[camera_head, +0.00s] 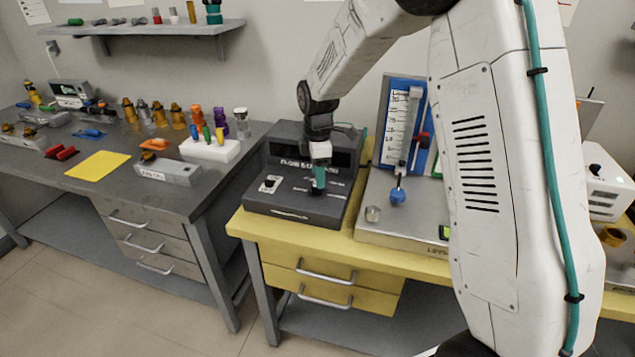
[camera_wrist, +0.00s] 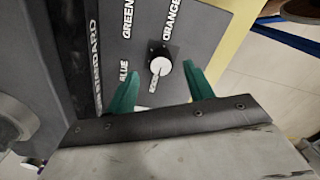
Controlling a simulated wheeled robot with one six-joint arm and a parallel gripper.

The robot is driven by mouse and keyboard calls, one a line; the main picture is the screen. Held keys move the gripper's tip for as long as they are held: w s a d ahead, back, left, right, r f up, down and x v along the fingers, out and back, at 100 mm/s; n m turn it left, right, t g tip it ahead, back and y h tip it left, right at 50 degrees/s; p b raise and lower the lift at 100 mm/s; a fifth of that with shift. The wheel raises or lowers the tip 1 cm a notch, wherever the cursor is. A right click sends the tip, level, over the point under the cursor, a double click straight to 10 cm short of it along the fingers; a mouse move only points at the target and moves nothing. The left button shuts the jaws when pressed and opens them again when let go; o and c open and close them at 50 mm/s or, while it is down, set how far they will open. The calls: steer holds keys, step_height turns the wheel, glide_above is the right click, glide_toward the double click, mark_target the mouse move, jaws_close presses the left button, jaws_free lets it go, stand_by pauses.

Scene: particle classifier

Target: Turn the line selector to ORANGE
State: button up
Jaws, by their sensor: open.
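The line selector (camera_wrist: 160,66) is a knob with a round white cap and a pale bar that points down and slightly left in the wrist view. The labels GREEN (camera_wrist: 127,18), ORANGE (camera_wrist: 172,18) and BLUE (camera_wrist: 123,70) stand around it on a dark panel. The bar does not point at ORANGE. My gripper (camera_wrist: 162,86) is open, with one teal finger on each side of the knob's lower part. I cannot tell whether the fingers touch it. In the head view, my gripper (camera_head: 319,182) is over the dark console (camera_head: 300,213), and I cannot make out the selector there.
A steel-topped unit with a blue scale (camera_head: 397,120) and a blue ball (camera_head: 397,195) stands right of the console. The yellow bench (camera_head: 290,244) has a narrow free front edge. A grey bench (camera_head: 60,180) with several small parts is at left.

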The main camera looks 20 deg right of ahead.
steer(key=shift+f, duration=1.8)
steer(key=shift+c, duration=0.3)
steer(key=c, duration=0.9)
